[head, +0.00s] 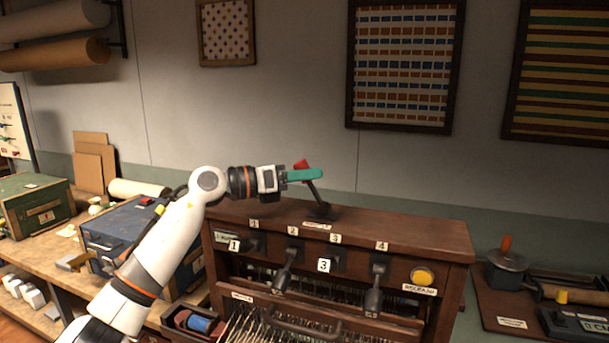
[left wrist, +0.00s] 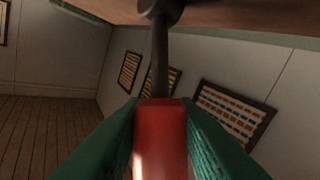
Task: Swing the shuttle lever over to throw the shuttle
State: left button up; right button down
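The shuttle lever has a red grip (head: 301,164) and a dark shaft rising from a pivot on top of the brown wooden loom cabinet (head: 400,228). The shaft leans to the left in the head view. My left gripper (head: 306,176), with teal fingers, is at the lever's upper end. In the left wrist view the red grip (left wrist: 161,135) fills the space between the two teal fingers, which press against both sides. The dark shaft (left wrist: 160,55) runs from the grip to its pivot. Part of the grip is hidden behind the fingers in the head view. My right gripper is not in view.
The cabinet front carries several numbered dark levers, such as lever 4 (head: 375,290), and a yellow button (head: 422,276). A blue box (head: 125,232) stands left on the workbench. A board with tools (head: 500,300) is at right. The cabinet top right of the lever is clear.

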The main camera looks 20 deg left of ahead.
pick_arm(q)
grip_shut()
